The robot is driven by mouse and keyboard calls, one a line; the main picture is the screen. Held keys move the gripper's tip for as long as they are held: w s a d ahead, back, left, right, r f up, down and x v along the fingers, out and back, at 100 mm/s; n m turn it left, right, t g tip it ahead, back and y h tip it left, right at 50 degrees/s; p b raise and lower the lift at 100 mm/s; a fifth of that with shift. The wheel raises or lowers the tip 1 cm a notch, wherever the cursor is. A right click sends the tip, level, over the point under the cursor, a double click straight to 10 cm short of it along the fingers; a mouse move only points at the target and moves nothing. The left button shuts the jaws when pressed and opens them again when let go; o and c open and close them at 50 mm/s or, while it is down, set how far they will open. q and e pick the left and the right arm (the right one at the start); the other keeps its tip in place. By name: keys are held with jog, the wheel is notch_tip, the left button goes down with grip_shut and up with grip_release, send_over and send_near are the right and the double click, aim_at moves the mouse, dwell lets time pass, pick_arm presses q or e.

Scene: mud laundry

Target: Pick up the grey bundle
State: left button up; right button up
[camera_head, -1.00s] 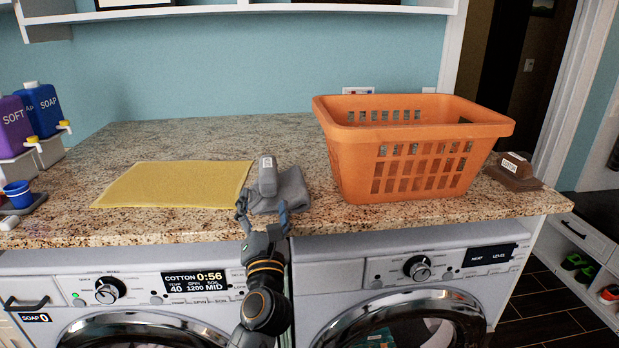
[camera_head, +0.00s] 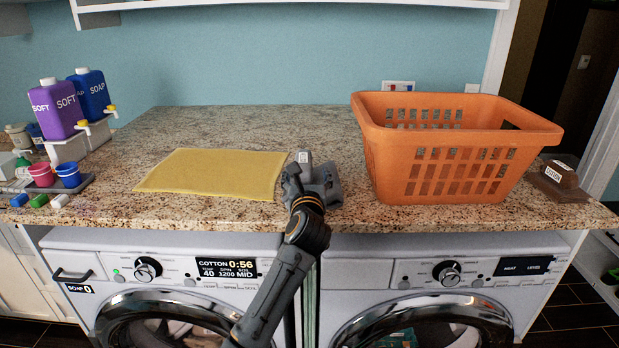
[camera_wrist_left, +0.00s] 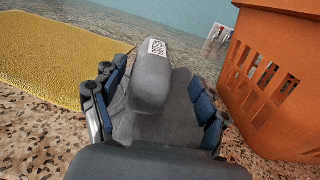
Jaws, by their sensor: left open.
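The grey bundle (camera_head: 331,187) lies on the speckled counter between a yellow cloth and an orange basket. In the left wrist view the bundle (camera_wrist_left: 152,75) has a rounded raised part with a white label, on a flatter grey cloth part. My left gripper (camera_head: 312,186) is at the bundle and partly hides it in the head view. In the wrist view its open fingers (camera_wrist_left: 158,108) stand on either side of the bundle. I cannot tell whether they touch it. My right gripper is not in view.
The yellow cloth (camera_head: 215,173) lies flat to the left. The orange basket (camera_head: 455,160) stands close on the right. A brown labelled object (camera_head: 558,180) is beyond it. Soap dispensers (camera_head: 75,115) and small cups stand at the far left. The counter behind is clear.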

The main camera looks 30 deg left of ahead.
aim_at(303, 164)
pick_arm(q)
jog(key=shift+w+a+r, duration=0.15)
jog(key=shift+w+a, duration=0.05)
jog(key=shift+a, duration=0.05)
jog(key=p+x, duration=0.1)
jog(key=x, duration=0.1)
jog(key=p+x, duration=0.1)
jog(key=x, duration=0.1)
jog(key=shift+s+a, duration=0.1)
jog(key=shift+a, duration=0.25)
jog(key=shift+w+a, duration=0.1)
jog(key=shift+w, duration=0.15)
jog(key=shift+c, duration=0.4)
jog(key=c, duration=1.1)
jog(key=shift+c, duration=1.2)
